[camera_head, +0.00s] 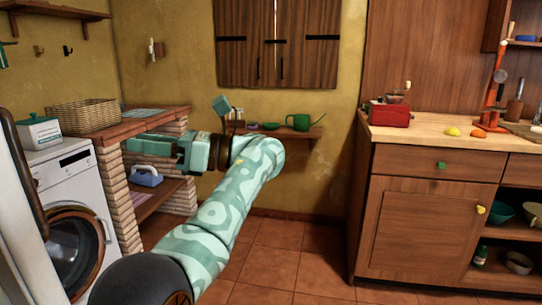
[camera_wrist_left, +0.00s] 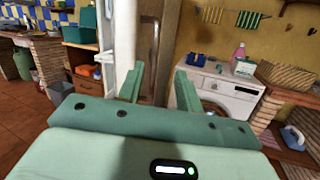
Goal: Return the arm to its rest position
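My left arm (camera_head: 222,213), pale green with a swirl pattern, reaches up and forward from the bottom of the head view. Its gripper (camera_head: 135,146) points left, in front of the brick counter. In the left wrist view the two green fingers of the gripper (camera_wrist_left: 159,80) stand apart with nothing between them, so it is open and empty. It faces a white upright post and the washing machine (camera_wrist_left: 215,88), apart from both. My right gripper is in neither view.
The washing machine (camera_head: 73,200) and a wicker basket (camera_head: 85,115) are at the left. A blue iron (camera_head: 145,176) sits on the lower shelf. A wooden cabinet (camera_head: 425,215) stands at the right. Tiled floor (camera_head: 300,262) lies open between them. A wall shelf holds a green watering can (camera_head: 301,122).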

